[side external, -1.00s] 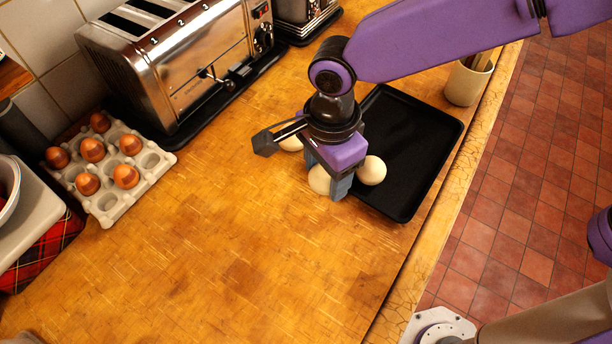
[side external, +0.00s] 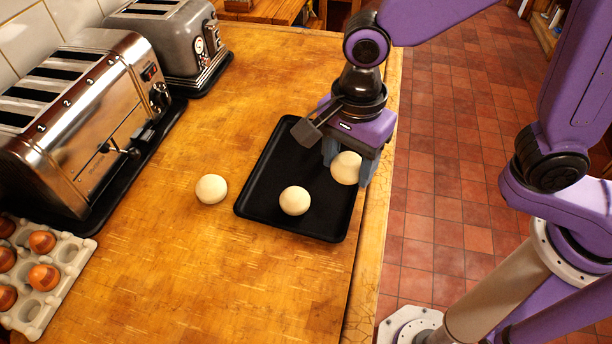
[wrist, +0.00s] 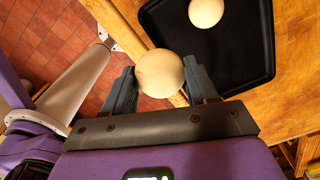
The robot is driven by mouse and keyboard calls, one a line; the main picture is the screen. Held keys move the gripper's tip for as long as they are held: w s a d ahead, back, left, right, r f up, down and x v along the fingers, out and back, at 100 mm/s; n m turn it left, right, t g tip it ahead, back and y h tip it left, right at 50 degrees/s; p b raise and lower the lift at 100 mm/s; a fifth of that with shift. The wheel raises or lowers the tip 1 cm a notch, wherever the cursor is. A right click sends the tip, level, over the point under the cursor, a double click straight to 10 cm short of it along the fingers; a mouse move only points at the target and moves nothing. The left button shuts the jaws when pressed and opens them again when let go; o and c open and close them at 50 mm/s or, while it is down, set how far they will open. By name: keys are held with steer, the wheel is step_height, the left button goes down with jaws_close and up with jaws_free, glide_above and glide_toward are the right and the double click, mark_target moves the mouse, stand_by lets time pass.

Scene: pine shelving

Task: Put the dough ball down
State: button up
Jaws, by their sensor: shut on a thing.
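My gripper (side external: 347,172) is shut on a pale dough ball (side external: 345,168), over the right side of a black tray (side external: 265,206). In the wrist view the held ball (wrist: 159,73) sits between the two fingers of my gripper (wrist: 162,82). I cannot tell whether the ball touches the tray. A second dough ball (side external: 294,201) lies on the tray near its front; it also shows in the wrist view (wrist: 206,11). A third dough ball (side external: 211,189) lies on the wooden counter just left of the tray.
A steel toaster (side external: 85,115) and a grey one (side external: 175,45) stand along the wall. An egg carton (side external: 75,254) with brown eggs is at the lower left. The counter's right edge (side external: 372,240) runs close beside the tray, above a red tiled floor. The counter front is clear.

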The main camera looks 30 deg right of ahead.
steer(key=w+d, duration=0.1)
steer(key=d, duration=0.6)
glide_above(309, 173)
step_height(309, 173, down, 9)
steer(key=shift+s+d+f, duration=0.15)
steer(key=shift+f, duration=0.2)
steer(key=shift+w+f, duration=0.15)
steer(key=shift+f, duration=0.65)
steer(key=shift+w+f, duration=0.1)
steer(key=shift+f, duration=0.7)
steer(key=shift+f, duration=0.15)
steer(key=o, duration=0.7)
